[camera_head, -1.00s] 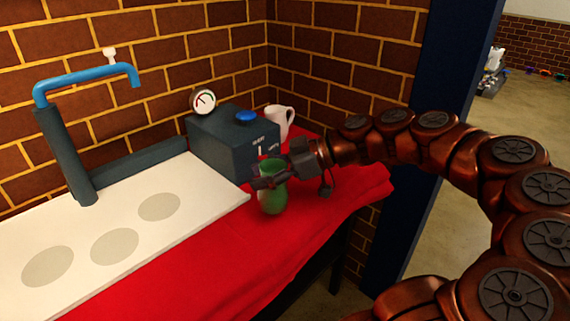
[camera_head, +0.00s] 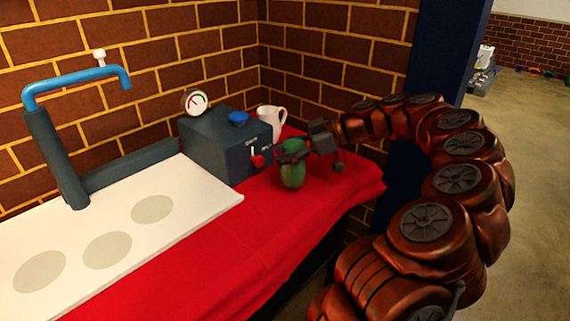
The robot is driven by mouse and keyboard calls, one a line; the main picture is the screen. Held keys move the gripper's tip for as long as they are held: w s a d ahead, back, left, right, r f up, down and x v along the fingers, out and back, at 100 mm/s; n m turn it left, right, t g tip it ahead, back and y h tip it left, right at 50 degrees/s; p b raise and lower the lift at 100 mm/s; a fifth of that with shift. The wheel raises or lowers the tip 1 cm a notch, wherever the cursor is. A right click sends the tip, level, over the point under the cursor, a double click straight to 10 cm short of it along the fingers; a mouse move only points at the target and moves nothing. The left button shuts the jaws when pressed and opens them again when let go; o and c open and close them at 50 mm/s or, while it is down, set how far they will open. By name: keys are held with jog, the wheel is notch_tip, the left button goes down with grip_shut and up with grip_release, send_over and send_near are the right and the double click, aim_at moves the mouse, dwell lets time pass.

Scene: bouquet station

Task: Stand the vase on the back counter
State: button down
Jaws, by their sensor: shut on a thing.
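The green vase (camera_head: 293,177) is upright, at the right part of the counter covered with a red cloth (camera_head: 215,235). My gripper (camera_head: 290,153) reaches in from the right and is shut on the vase near its top. The fingers hide part of the vase's upper end. The vase's lower end shows against the red cloth; I cannot tell whether it touches the cloth or hangs just above it.
A dark box (camera_head: 222,143) with a blue button (camera_head: 238,119) and a gauge (camera_head: 195,101) stands left of the vase. A white pitcher (camera_head: 270,122) stands behind. A white board (camera_head: 120,235) with several grey circles and a blue tap (camera_head: 80,77) lie left. The front cloth is clear.

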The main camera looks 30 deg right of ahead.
jog(key=shift+w+d, duration=0.1)
jog(key=shift+d, duration=0.1)
jog(key=shift+f, duration=1.75)
jog(key=shift+b, duration=0.3)
jog(key=shift+c, duration=1.9)
grip_release()
jog(key=shift+f, duration=0.1)
jog(key=shift+s+d+r, duration=0.2)
jog(key=shift+d+r, duration=0.1)
jog(key=shift+d, duration=0.15)
jog(key=v, duration=1.1)
jog(key=shift+p, duration=0.45)
